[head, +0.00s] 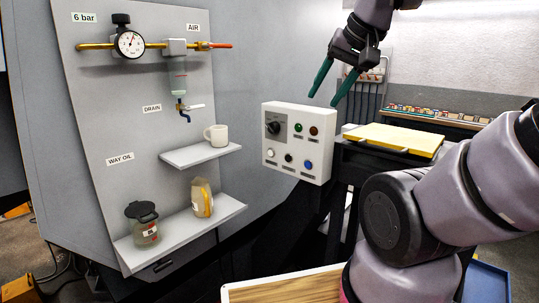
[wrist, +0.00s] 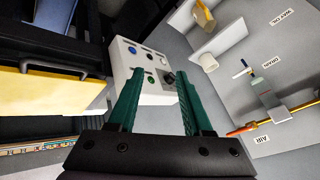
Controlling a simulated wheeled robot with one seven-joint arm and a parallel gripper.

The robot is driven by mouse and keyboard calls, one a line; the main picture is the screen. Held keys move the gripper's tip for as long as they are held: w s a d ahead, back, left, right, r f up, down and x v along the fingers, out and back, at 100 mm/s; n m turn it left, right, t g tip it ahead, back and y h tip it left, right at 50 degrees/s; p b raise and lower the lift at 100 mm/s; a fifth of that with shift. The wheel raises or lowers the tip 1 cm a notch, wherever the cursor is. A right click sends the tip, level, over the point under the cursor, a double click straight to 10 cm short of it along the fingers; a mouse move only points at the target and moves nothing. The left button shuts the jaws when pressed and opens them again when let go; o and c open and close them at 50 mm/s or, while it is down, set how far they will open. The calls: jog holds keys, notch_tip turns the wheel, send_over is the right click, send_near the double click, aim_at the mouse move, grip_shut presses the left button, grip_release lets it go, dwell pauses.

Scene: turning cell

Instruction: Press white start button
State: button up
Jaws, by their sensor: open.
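The control box (head: 296,172) is a pale panel with a black rotary knob (head: 273,128), a green button (head: 298,127), a dark red button (head: 314,131), a black button (head: 288,158) and a blue button (head: 308,164). The white button (head: 270,152) is at its lower left, below the knob. My gripper (head: 325,99) is open and empty, above and to the right of the box, with green fingers pointing down. In the wrist view the box (wrist: 152,97) appears upside down beyond my open fingers (wrist: 160,73), apart from them.
A yellow-topped tray (head: 395,138) stands right of the box. Space before the panel looks clear.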

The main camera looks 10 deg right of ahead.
grip_shut()
dwell(1.4)
